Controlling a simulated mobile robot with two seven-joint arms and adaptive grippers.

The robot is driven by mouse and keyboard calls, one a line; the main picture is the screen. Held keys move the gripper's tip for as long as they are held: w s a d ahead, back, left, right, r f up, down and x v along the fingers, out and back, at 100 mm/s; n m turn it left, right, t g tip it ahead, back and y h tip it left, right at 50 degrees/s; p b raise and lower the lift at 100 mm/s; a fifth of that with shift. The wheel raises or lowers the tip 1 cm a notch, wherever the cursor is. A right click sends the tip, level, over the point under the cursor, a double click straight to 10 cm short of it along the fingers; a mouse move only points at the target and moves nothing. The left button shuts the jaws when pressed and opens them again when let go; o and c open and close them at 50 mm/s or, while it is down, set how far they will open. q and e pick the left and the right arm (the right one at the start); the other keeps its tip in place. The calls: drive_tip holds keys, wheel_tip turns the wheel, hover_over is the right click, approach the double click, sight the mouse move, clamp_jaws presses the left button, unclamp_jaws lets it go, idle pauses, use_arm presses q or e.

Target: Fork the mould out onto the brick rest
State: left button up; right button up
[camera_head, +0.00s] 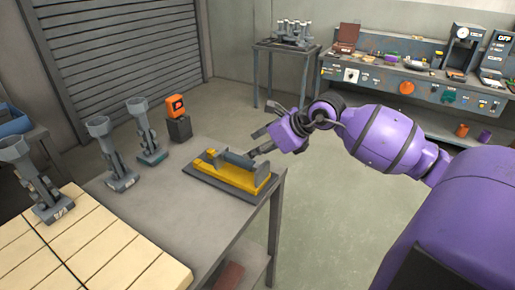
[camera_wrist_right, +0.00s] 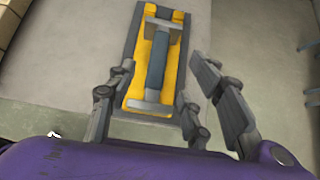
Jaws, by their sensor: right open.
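My right gripper (camera_head: 262,142) is open and empty, just beyond the right end of a yellow cradle (camera_head: 222,177) on the grey table. A dark grey bar (camera_head: 238,160) with wider ends lies lengthwise on the cradle; I cannot tell whether it is the fork. In the right wrist view, the bar (camera_wrist_right: 157,62) and cradle (camera_wrist_right: 128,88) lie ahead of the spread fingers (camera_wrist_right: 160,75). Several grey funnel-topped pieces (camera_head: 107,150) stand upright at the left; I cannot tell which is the mould. Cream bricks (camera_head: 90,245) cover the near left corner. The left gripper is out of view.
A small stand (camera_head: 290,45) and a cluttered workbench (camera_head: 410,80) are at the back. Bare tabletop lies between bricks and cradle.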

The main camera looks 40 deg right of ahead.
sight(239, 157)
drive_tip(key=b+x, duration=0.1)
drive_tip(key=x, duration=0.1)
drive_tip(key=b+x, duration=0.2)
drive_tip(key=x, duration=0.1)
drive_tip(key=shift+a+f, duration=0.1)
drive_tip(key=shift+f, duration=0.35)
drive_tip(key=b+x, duration=0.2)
drive_tip(key=x, duration=0.1)
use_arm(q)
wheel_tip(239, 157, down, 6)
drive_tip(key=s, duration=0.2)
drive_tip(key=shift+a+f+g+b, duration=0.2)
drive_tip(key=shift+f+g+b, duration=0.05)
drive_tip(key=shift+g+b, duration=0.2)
use_arm(e)
drive_tip(key=shift+w+a+f, duration=0.2)
drive_tip(key=shift+w+f, duration=0.1)
drive_tip(key=shift+w, duration=0.2)
clamp_jaws()
drive_tip(key=shift+r, duration=0.1)
